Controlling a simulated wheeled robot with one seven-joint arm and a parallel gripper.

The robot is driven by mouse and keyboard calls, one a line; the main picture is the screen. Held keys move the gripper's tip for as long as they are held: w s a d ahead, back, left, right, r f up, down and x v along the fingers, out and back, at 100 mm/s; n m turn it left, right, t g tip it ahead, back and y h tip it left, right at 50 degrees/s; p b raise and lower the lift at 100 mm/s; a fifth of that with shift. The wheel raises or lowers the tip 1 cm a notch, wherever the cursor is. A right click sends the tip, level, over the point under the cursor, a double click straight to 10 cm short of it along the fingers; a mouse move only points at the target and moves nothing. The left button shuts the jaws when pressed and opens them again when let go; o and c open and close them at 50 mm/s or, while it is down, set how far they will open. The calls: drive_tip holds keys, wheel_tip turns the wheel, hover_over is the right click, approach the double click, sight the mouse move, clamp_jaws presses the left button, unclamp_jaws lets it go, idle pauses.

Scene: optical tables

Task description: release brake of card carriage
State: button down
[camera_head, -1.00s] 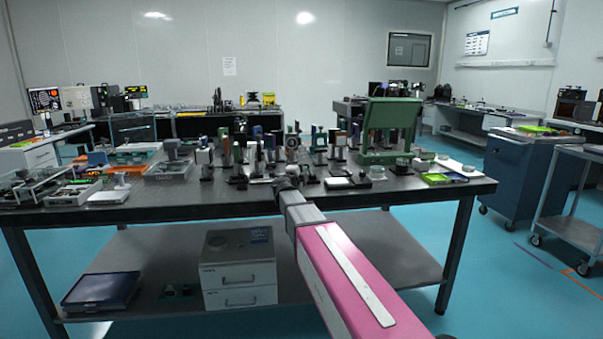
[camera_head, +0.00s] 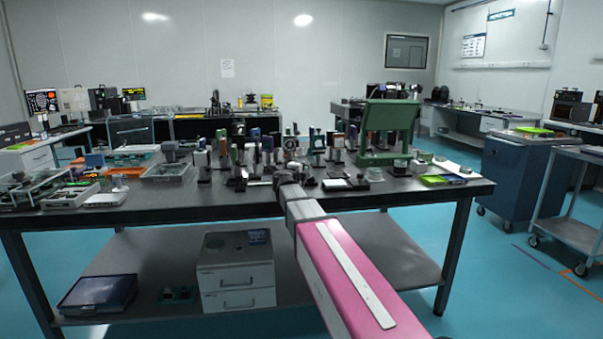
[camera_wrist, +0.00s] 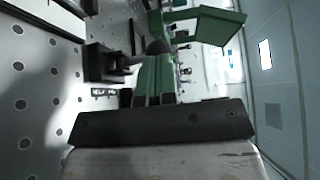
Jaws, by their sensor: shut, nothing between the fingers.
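My gripper (camera_wrist: 157,78) shows in the wrist view as two green fingers lying close together beyond a dark mounting plate, shut and empty. In the head view my pink arm reaches over the front edge of the table and hides the fingertips. A dark block (camera_wrist: 104,62) stands on the perforated table top (camera_wrist: 35,90), just left of the fingers in the wrist view. I cannot tell whether it touches them. I cannot make out for certain which part is the card carriage or its brake; they may be among the small optics (camera_head: 255,152) crowded at mid-table.
Trays (camera_head: 168,172) and small parts fill the left end. A blue cabinet (camera_head: 515,180) and a cart (camera_head: 570,213) stand at right.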

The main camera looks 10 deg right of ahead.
drive_tip(key=d+m, duration=0.1)
drive_tip(key=d+r+m+g+y, duration=0.1)
drive_tip(key=shift+m+g, duration=0.3)
drive_tip(key=shift+d+r, duration=0.1)
drive_tip(key=shift+d, duration=0.3)
drive_tip(key=shift+y, duration=0.4)
drive_tip(key=s+a+r, duration=0.5)
drive_tip(key=s+r, duration=0.1)
drive_tip(key=s, duration=0.5)
drive_tip(key=shift+s+a, duration=0.15)
drive_tip(key=shift+s, duration=0.05)
